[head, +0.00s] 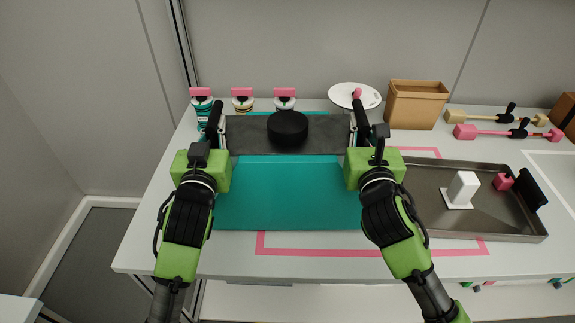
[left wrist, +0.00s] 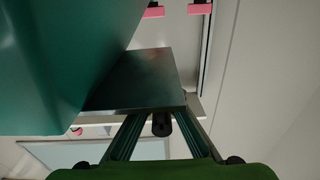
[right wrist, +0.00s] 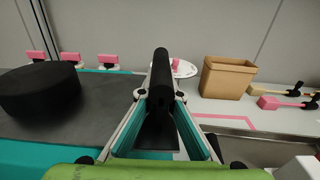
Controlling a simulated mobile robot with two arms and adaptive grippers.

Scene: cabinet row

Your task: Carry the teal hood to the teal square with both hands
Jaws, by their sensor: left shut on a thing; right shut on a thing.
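The teal hood (head: 285,195) is in front of me in the head view, with a broad teal front face, a dark grey top and a round black knob (head: 288,127). My left gripper (head: 213,132) is shut on the hood at its left side, by a black handle. My right gripper (head: 359,130) is shut on the black handle (right wrist: 160,75) at its right side. The hood's teal wall (left wrist: 60,60) fills the left of the left wrist view. A teal strip shows behind the hood; I cannot tell whether it is the teal square.
A pink outline (head: 370,252) marks the white table. Behind are pink-topped jars (head: 243,100), a white plate (head: 354,94), a cardboard box (head: 416,103) and mallet-like tools (head: 500,132).

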